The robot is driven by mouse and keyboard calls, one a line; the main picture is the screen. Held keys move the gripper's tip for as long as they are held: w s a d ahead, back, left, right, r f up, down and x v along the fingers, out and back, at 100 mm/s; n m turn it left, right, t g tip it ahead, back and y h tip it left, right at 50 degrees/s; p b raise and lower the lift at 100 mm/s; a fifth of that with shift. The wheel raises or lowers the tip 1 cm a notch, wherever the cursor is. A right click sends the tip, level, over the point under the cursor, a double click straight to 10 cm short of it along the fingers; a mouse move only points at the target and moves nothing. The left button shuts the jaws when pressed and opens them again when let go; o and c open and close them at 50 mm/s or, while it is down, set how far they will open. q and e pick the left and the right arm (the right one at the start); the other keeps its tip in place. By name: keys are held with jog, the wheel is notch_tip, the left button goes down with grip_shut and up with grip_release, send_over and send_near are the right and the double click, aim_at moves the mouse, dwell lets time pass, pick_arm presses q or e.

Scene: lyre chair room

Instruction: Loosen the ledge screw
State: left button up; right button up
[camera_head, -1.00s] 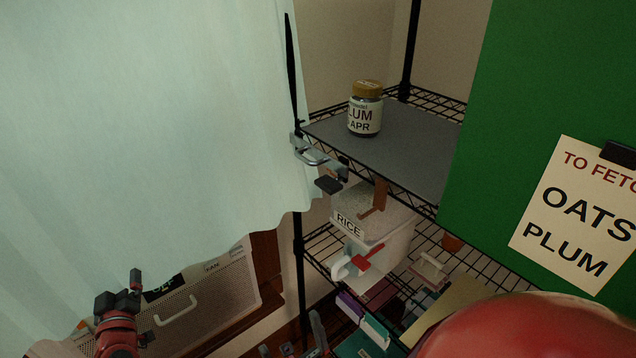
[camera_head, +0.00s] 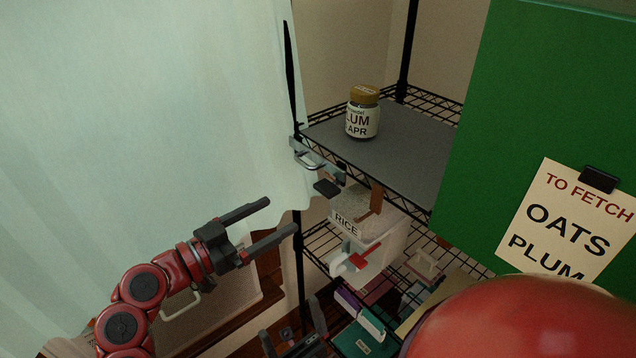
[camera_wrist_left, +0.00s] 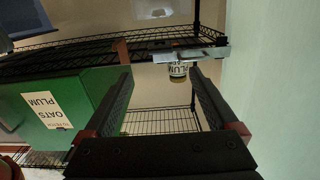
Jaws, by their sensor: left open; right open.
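A silver clamp (camera_head: 306,156) grips the front corner of the upper wire shelf (camera_head: 385,182). A dark knob or pad (camera_head: 327,187), likely its screw handle, hangs below the shelf edge. My left gripper (camera_head: 282,215) is open and empty, below and left of the knob, fingers pointing right. In the left wrist view, which looks upside down, the clamp (camera_wrist_left: 190,54) shows beyond the open fingers (camera_wrist_left: 160,72), apart from them. My right gripper (camera_head: 288,320) is open, low at the bottom edge and partly cut off.
A plum jar (camera_head: 362,115) stands on the grey shelf liner. A pale curtain (camera_head: 130,120) hangs left, close to my left arm. A green panel (camera_head: 530,110) with a note (camera_head: 570,215) stands right.

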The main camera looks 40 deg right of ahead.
aim_at(320, 191)
pick_arm(q)
jog(key=d+p, duration=0.1)
jog(key=d, duration=0.2)
jog(key=d+p, duration=0.2)
jog(key=d, duration=0.2)
jog(key=d+p, duration=0.1)
jog(key=d, duration=0.2)
jog(key=shift+w+d+r, duration=0.1)
jog(key=shift+w+d, duration=0.1)
jog(key=shift+w, duration=0.15)
jog(key=shift+w+d, duration=0.1)
jog(key=shift+d, duration=0.35)
jog(key=c, duration=1.4)
